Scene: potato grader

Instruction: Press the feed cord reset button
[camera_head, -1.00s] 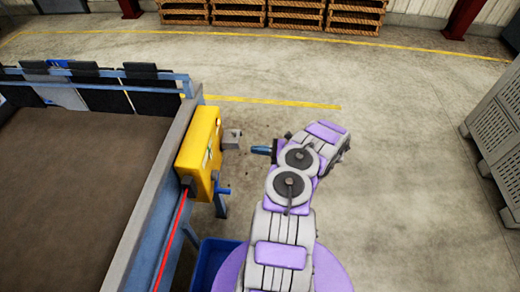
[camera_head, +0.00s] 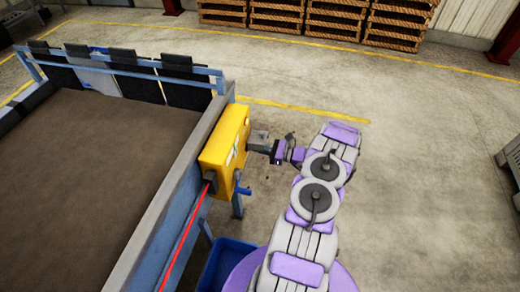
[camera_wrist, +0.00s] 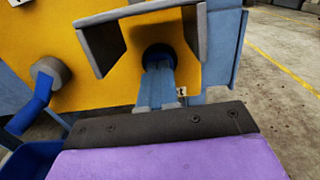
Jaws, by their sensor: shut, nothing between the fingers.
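A yellow control box (camera_head: 222,140) is fixed to the side of the grader frame. A grey hood (camera_head: 258,141) sticks out from its right face. In the wrist view the hood (camera_wrist: 100,45) stands around a dark round part (camera_wrist: 158,56), which looks like the button. A red cord (camera_head: 187,236) runs to the box's near end. My gripper (camera_wrist: 158,72) is shut and empty, its blue fingers pointing at the round part between the hood's walls. The fingertips overlap it in the wrist view; I cannot tell whether they touch. The hood hides the fingers in the head view.
A blue lever handle (camera_head: 242,186) sticks out below the hood, left of my fingers in the wrist view (camera_wrist: 36,100). A blue bin (camera_head: 226,262) stands on the floor below. The grader's bed (camera_head: 90,170) lies left.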

